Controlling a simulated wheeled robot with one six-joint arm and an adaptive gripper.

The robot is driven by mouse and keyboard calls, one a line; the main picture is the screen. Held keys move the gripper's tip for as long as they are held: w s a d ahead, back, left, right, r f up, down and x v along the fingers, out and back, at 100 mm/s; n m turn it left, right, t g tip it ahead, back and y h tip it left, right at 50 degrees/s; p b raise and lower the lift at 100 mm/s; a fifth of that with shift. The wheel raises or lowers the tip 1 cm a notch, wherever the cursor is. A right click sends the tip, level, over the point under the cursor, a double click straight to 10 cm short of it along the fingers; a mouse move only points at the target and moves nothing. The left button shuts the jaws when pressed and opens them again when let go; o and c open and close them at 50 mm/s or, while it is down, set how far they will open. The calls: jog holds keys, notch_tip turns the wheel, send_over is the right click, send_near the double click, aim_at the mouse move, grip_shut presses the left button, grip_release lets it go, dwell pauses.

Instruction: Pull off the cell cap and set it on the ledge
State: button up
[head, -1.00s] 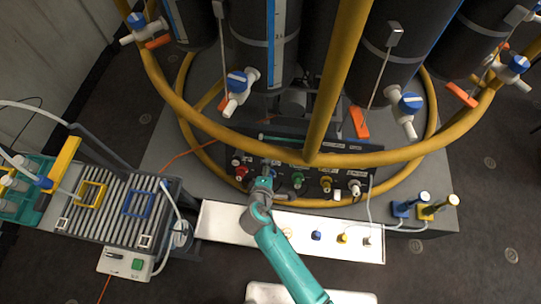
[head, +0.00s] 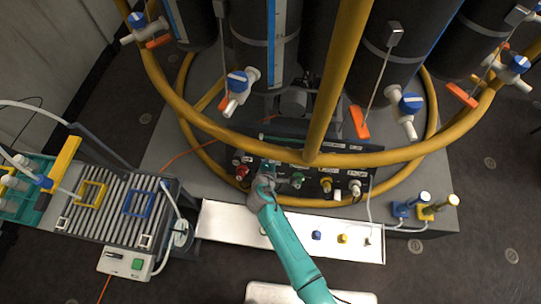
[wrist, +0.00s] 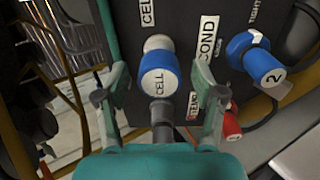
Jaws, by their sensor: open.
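The cell cap (wrist: 158,75), a blue and white knob printed CELL, sits on the dark panel in the wrist view, below a CELL label. My gripper (wrist: 161,86) is open, with one finger on each side of the cap; I cannot tell whether either touches it. In the head view my gripper (head: 267,172) is at the panel between the red and green fittings and hides the cap. The white ledge (head: 225,220) runs along the front of the panel, partly covered by my arm.
A blue plug marked 2 (wrist: 262,62) and a red fitting (wrist: 231,122) are close on the right. Small blue (head: 316,235) and yellow (head: 342,239) pieces stand on the ledge. A yellow ring rail (head: 220,132) and post (head: 335,75) pass over the panel.

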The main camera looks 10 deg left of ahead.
dwell(0.8)
grip_shut()
jog(key=shift+s+r, duration=0.1)
jog(key=shift+s, duration=0.05)
jog(key=shift+v, duration=2.85)
